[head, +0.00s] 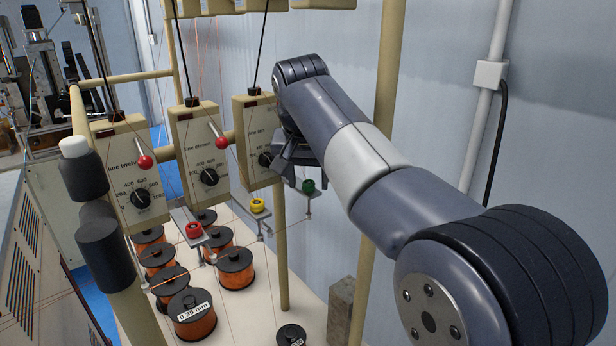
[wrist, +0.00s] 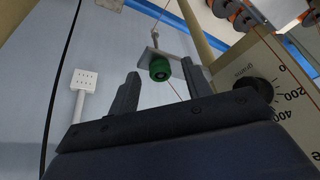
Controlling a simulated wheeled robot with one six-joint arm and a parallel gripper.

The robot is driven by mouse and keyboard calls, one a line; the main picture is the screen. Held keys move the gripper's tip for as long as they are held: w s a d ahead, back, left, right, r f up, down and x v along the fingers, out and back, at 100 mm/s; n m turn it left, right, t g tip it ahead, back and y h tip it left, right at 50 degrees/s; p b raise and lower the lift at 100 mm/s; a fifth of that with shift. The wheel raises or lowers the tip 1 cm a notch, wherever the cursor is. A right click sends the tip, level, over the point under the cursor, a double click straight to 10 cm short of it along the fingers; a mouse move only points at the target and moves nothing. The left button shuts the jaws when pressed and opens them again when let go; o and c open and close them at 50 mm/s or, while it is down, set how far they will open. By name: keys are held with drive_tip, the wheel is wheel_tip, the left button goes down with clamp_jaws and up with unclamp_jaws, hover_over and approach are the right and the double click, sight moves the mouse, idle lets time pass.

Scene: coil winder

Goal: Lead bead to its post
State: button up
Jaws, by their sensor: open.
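A green bead-like cylinder (head: 308,186) sits at a small grey bracket below my gripper (head: 298,160) in the head view. In the wrist view the green cylinder (wrist: 160,69) shows beyond and between the fingertips of my gripper (wrist: 161,78), against its light bracket (wrist: 150,54). A thin wire runs past it. The fingers are apart and nothing is visibly held. A yellow piece (head: 258,205) and a red piece (head: 194,230) sit on similar brackets to the left. I cannot tell which post belongs to the bead.
Three dial boxes (head: 205,150) hang on a beige frame, two with red-knobbed levers (head: 145,161). My gripper is close by the rightmost box (head: 258,130). Several copper-wire spools (head: 234,268) stand below. A beige upright (head: 388,80) and grey wall stand behind my arm.

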drive_tip(key=shift+r, duration=0.1)
drive_tip(key=v, duration=0.7)
drive_tip(key=shift+r, duration=0.2)
